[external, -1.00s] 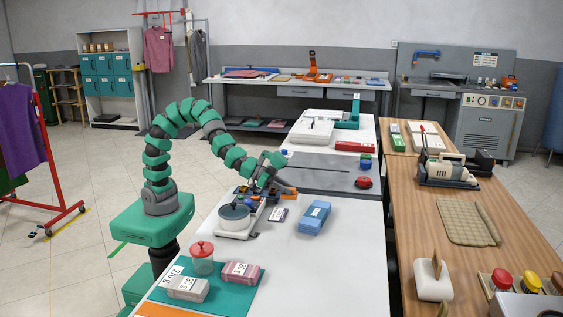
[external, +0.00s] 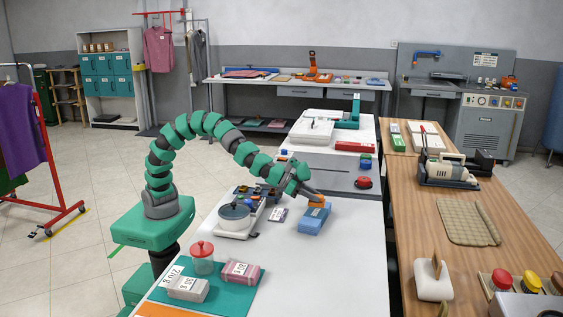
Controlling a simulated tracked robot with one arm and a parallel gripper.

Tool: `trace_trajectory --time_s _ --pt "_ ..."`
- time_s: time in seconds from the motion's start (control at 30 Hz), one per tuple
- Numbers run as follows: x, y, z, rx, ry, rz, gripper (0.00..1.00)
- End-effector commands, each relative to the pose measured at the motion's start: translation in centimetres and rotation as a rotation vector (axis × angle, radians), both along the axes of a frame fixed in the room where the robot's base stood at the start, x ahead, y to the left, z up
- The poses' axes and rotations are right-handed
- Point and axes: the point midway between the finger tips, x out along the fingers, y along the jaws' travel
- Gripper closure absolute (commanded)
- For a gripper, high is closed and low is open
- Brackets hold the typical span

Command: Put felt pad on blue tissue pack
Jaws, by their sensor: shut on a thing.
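The blue tissue pack (external: 311,224) lies on the white table, right of the round grey pot. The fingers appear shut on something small. It is largely hidden by the fingers, and I cannot make out the felt pad's shape or colour. I cannot tell whether the held thing touches the pack.
A red-lidded jar (external: 202,258) and folded bundles on a teal mat (external: 222,291) are in front. The table right of the pack is clear.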

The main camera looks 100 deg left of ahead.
Motion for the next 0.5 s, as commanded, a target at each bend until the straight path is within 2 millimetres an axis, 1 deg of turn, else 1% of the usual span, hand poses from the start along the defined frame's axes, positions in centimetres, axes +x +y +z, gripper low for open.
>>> trace_trajectory --time_s 0.03,0.1,0.2,0.27,0.5 --pt "-0.1 -0.1 -1.2 -0.004 0.002 -0.001 0.97" --pt "-0.1 -0.1 -2.2 -0.004 0.003 0.001 0.97" --pt "-0.1 -0.1 -3.2 -0.002 0.001 0.000 0.97" --pt "-0.1 -0.1 -3.4 -0.002 0.002 0.000 0.97" --pt "-0.1 0.0 -3.3 -0.001 0.002 0.000 0.97"
